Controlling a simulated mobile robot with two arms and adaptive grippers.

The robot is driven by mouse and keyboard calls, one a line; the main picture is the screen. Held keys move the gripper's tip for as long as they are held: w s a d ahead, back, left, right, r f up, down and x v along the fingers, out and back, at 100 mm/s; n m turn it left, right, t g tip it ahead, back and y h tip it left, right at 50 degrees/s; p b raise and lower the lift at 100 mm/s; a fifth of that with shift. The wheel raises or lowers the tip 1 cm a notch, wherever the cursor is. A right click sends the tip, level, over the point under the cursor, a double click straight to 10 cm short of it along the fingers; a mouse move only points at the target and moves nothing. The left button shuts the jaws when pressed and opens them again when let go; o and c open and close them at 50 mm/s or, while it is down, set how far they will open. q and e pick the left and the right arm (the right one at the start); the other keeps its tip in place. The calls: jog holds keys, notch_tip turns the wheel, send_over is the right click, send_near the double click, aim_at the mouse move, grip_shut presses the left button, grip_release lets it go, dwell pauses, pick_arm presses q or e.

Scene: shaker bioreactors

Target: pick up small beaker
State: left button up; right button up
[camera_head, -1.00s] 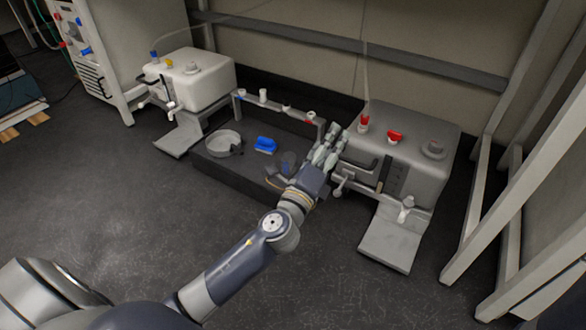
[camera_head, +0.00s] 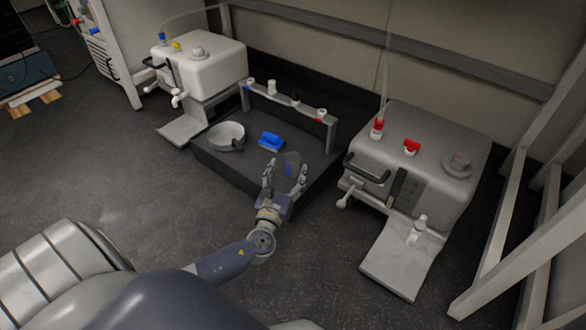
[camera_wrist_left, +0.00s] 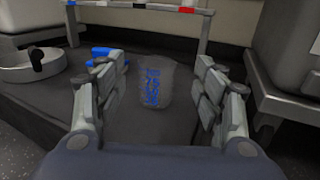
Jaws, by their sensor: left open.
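The small beaker (camera_head: 291,162) is clear with blue markings and stands upright on the dark low platform near its front right part. In the left wrist view the beaker (camera_wrist_left: 152,84) is centred between the fingers of my left gripper, a little beyond them. My left gripper (camera_head: 285,177) is open and empty, with its fingers spread to the beaker's two sides. I see no clear contact between fingers and glass. My right gripper is not in view.
A blue object (camera_head: 271,141) and a round grey dish (camera_head: 226,136) lie left of the beaker on the platform (camera_head: 222,163). A rack (camera_head: 290,102) with several small caps stands behind. A white tank unit (camera_head: 199,62) is at left, a grey one (camera_head: 425,150) at right.

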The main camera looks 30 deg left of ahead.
aim_at(290, 164)
pick_arm(q)
jog(key=w+b, duration=0.1)
jog(key=w+a+b, duration=0.1)
jog(key=w+f+b, duration=0.1)
jog(key=shift+w+a, duration=0.2)
jog(key=shift+w, duration=0.05)
jog(key=shift+w+a+r, duration=0.15)
jog(key=shift+w+a, duration=0.1)
jog(key=shift+w, duration=0.35)
jog(key=shift+c, duration=0.5)
jog(key=c, duration=0.9)
